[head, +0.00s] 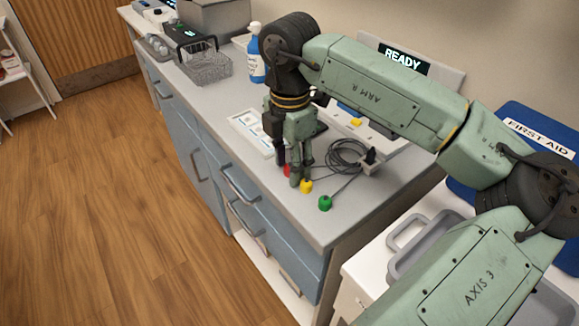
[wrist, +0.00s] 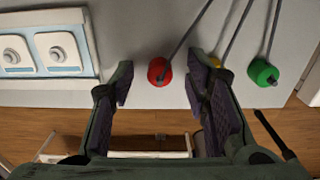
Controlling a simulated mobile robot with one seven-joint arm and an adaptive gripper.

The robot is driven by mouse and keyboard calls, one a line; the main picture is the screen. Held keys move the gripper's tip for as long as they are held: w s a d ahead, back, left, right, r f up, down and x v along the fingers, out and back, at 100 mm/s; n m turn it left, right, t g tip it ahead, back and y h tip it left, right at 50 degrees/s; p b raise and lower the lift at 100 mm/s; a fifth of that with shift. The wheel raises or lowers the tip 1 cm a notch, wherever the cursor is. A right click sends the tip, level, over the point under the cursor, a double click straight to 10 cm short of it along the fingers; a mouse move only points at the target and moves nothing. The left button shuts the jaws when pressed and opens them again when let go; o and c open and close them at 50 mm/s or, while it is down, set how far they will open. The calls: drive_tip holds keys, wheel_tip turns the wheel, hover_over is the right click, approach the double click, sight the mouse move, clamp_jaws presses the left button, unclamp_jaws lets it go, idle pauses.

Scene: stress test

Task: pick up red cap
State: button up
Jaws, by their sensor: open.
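The red cap (wrist: 158,71) is a small rounded piece on the end of a grey cable, lying on the grey counter. In the wrist view it shows between my two open fingers, near their tips. In the head view only a part of the red cap (head: 287,170) shows beside a finger. My gripper (head: 295,176) points down over the counter with its jaws apart and nothing held. In the wrist view my gripper (wrist: 160,83) has its right fingertip partly covering the yellow cap. Whether a finger touches the red cap, I cannot tell.
A yellow cap (head: 306,187) and a green cap (head: 325,203) lie close by on cables, near the counter's front edge. A coiled cable (head: 345,157) lies behind them. A white electrode card (wrist: 45,50) lies to the left. A wire basket (head: 206,66) and bottle (head: 256,66) stand farther back.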

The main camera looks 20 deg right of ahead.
drive_tip(key=shift+c, duration=0.6)
drive_tip(key=c, duration=0.8)
drive_tip(key=shift+r, duration=0.1)
